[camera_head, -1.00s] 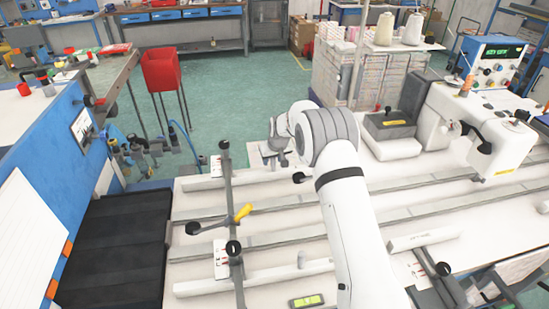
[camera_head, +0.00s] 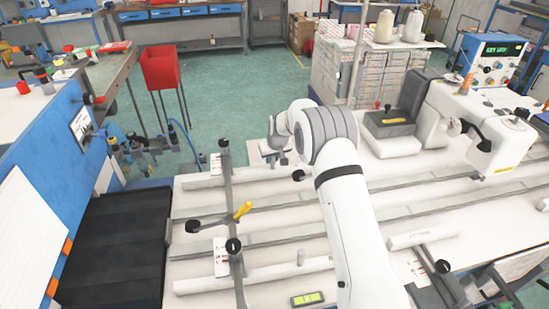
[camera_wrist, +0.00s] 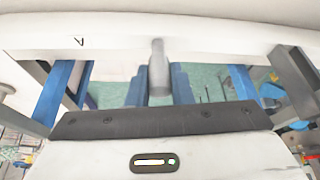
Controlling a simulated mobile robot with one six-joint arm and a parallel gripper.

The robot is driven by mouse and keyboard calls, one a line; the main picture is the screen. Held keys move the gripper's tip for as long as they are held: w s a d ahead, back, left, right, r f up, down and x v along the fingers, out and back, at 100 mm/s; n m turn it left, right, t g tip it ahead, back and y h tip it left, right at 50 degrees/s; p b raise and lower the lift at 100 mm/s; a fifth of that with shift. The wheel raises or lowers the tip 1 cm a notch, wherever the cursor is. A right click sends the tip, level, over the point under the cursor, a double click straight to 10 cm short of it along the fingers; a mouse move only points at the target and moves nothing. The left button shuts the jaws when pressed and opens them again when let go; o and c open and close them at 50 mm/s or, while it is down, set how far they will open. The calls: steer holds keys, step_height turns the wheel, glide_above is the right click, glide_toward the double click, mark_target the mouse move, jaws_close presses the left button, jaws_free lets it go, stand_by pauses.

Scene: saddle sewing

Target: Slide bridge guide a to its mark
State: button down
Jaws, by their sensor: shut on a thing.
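My gripper (camera_head: 279,155) is at the far side of the white table, partly hidden behind my own arm in the head view. In the wrist view, a short grey peg (camera_wrist: 158,68) stands in front of the dark gripper plate, against a long white bar (camera_wrist: 220,40) that I take for bridge guide a. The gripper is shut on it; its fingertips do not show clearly. In the head view the far white bar (camera_head: 203,181) runs toward my gripper. A red-marked white plate (camera_head: 215,163) lies by its left end. I cannot tell which mark belongs to guide a.
A grey crossbar (camera_head: 228,195) with black knobs and a yellow lever (camera_head: 242,210) spans the rails at left. A nearer white bar (camera_head: 245,278) carries another grey peg (camera_head: 301,257). A white sewing machine (camera_head: 455,125) stands at right. Black bellows (camera_head: 115,250) lie at left.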

steer(key=shift+s+d+f+b, duration=0.2)
steer(key=shift+s+b, duration=0.1)
steer(key=shift+b, duration=0.4)
steer(key=shift+s+r+b, duration=0.15)
steer(key=shift+s+b, duration=0.2)
steer(key=shift+b, duration=0.1)
steer(key=c, duration=1.3)
jaws_free()
steer(key=shift+r, duration=0.1)
steer(key=shift+d+r, duration=0.1)
steer(key=shift+r, duration=0.1)
steer(key=b+v, duration=0.2)
steer(key=v, duration=0.5)
steer(key=shift+s+r, duration=0.15)
steer(key=shift+d, duration=0.1)
